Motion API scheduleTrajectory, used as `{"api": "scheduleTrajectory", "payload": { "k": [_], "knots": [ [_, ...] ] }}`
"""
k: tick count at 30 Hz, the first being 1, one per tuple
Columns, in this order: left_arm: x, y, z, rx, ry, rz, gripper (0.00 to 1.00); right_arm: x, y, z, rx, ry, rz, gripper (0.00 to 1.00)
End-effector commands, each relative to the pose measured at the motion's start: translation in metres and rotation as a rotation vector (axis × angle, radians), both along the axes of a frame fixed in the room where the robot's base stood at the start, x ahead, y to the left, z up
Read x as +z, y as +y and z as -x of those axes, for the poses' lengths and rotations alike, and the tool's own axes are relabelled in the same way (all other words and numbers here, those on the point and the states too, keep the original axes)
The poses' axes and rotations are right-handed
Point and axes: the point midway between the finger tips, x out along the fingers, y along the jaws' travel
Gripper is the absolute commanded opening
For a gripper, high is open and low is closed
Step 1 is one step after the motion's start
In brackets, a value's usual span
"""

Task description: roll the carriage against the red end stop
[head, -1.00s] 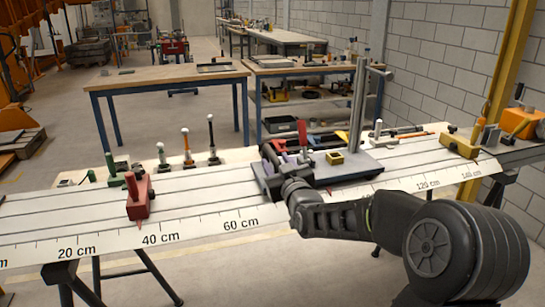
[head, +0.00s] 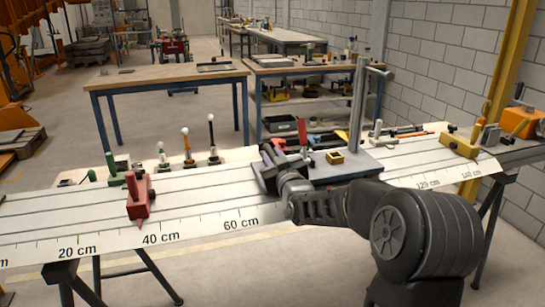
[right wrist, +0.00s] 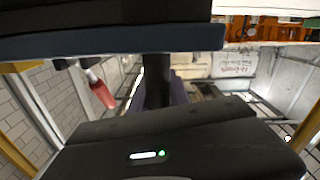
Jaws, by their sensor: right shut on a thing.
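The fingertips are partly hidden by the wrist in the head view. The red end stop (head: 138,197) stands near the 40 cm mark, left of the carriage and apart from it. My left gripper is out of view.
The rail bed (head: 200,200) between stop and carriage is clear. Several knobbed levers (head: 187,148) stand along its far edge. A yellow block (head: 459,146) sits near the right end. A wooden table (head: 165,77) stands behind.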

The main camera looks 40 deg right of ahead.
Motion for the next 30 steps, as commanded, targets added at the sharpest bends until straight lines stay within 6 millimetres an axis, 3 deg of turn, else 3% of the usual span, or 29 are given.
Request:
{"api": "scheduleTrajectory", "payload": {
  "k": [3,30],
  "knots": [
    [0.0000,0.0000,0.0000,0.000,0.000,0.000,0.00,0.0004,-0.0011,0.0004,-0.002,-0.001,0.000,0.00],
    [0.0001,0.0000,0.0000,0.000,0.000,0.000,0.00,0.0010,-0.0012,0.0004,-0.002,-0.001,0.001,0.00]
  ]
}}
